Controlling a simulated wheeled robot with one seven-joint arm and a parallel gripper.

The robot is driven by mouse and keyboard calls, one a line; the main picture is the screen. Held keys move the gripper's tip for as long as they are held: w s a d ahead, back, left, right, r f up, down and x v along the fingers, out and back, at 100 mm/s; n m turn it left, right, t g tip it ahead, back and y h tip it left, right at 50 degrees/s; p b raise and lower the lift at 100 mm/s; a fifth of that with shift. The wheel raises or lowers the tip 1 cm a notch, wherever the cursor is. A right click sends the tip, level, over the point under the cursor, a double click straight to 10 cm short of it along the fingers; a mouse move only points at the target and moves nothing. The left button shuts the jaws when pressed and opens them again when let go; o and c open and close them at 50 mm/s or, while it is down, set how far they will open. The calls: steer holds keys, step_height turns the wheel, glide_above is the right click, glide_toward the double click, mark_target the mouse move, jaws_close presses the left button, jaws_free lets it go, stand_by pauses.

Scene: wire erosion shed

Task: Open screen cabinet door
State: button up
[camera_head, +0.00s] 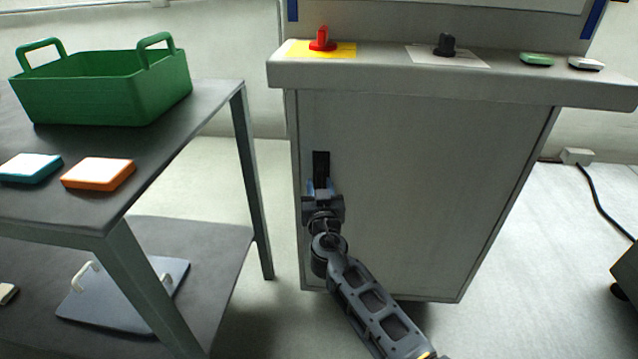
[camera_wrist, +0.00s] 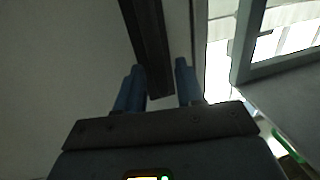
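The screen cabinet (camera_head: 430,190) stands in the middle of the head view, its grey front door panel looking flush with the body. A dark upright handle (camera_head: 321,164) is near the door's left edge. My gripper (camera_head: 320,188) is at the handle's lower part and hides some of it. In the wrist view the handle (camera_wrist: 150,45) reaches down between my two blue fingers (camera_wrist: 158,85). The fingers are apart, with a visible gap between the handle and the right finger. The left finger is close to the handle; whether it touches is unclear.
A dark table (camera_head: 185,140) stands close on the left, with a green basket (camera_head: 105,88), an orange box (camera_head: 98,174) and a teal box (camera_head: 30,168). The cabinet ledge (camera_head: 400,75) carries a red switch (camera_head: 322,40) and a black knob (camera_head: 445,45).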

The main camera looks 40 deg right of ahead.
steer(key=shift+x, duration=0.85)
steer(key=shift+c, duration=0.3)
jaws_close()
